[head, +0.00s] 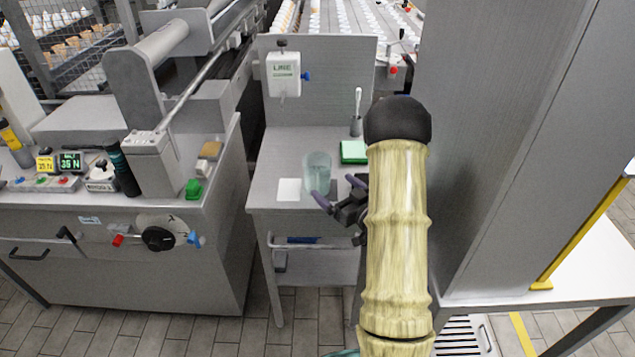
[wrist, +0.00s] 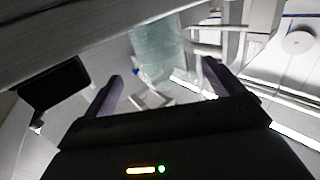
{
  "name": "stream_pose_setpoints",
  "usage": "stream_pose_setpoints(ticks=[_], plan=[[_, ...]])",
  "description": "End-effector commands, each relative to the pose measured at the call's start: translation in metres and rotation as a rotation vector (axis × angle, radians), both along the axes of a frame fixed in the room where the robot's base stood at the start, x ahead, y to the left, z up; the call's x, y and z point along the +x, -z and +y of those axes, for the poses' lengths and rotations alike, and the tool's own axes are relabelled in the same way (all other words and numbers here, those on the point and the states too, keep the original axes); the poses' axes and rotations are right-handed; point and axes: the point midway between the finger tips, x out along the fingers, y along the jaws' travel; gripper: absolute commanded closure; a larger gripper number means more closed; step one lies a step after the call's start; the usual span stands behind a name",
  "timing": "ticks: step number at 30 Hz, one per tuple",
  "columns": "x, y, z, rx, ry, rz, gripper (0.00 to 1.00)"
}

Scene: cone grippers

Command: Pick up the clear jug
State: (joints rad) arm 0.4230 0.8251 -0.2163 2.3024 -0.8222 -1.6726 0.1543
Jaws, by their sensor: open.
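The clear jug (head: 317,172) is a pale, see-through greenish vessel standing upright on the small grey table (head: 262,188). It also shows in the wrist view (wrist: 158,52), beyond and between the fingertips. My gripper (head: 341,192) is open, with two purple-grey fingers, at the jug's front right. In the head view the left fingertip overlaps the jug's lower edge; I cannot tell whether it touches. In the wrist view the gap between the fingers (wrist: 160,82) is empty. My arm hides the table's right part.
A white sheet (head: 289,189) lies left of the jug. A green pad (head: 354,151) and a brush in a dark holder (head: 356,125) stand behind right. A white dispenser (head: 284,74) hangs on the back panel. A tall grey cabinet (head: 500,130) closes off the right.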

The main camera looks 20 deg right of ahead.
Motion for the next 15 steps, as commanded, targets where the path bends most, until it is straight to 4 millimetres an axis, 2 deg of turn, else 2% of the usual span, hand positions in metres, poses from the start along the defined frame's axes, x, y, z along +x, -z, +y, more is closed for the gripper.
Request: stream_pose_setpoints(ticks=[5, 12, 15], plan=[[0.001, -0.001, 0.000, -0.001, 0.001, 0.001, 0.07], [0.020, -0.001, 0.006, -0.002, -0.001, 0.000, 0.07], [0.023, -0.001, 0.006, -0.002, 0.002, 0.003, 0.07]])
